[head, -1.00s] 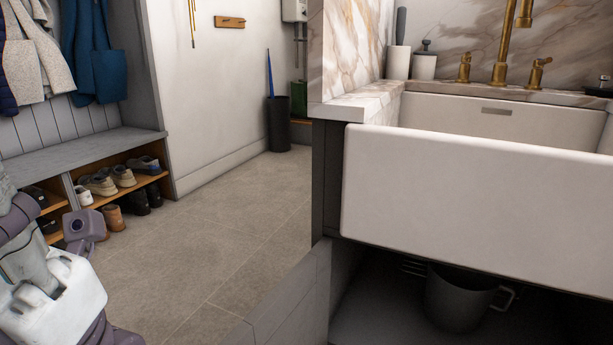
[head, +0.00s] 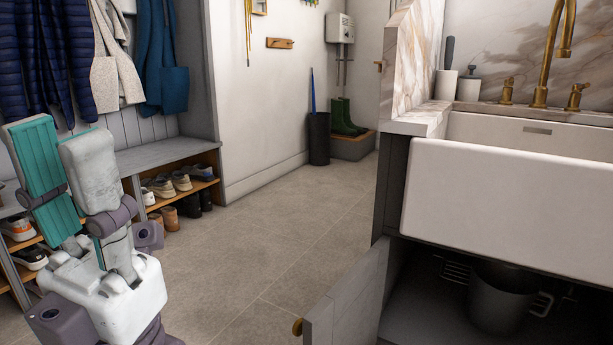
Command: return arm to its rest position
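My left gripper (head: 57,133) stands at the left of the head view with its fingers pointing up. Its white body (head: 110,295) is low in the picture. The teal inner pad of one finger faces into view, and the other finger stands apart from it. It is open, and I see nothing held between the fingers. My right gripper is out of view.
A boot bench (head: 165,153) with several shoes stands behind the gripper, with coats (head: 160,65) above. A white sink (head: 500,195) is at right over an open cabinet with its door (head: 350,290) swung out. The floor (head: 270,240) between is clear.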

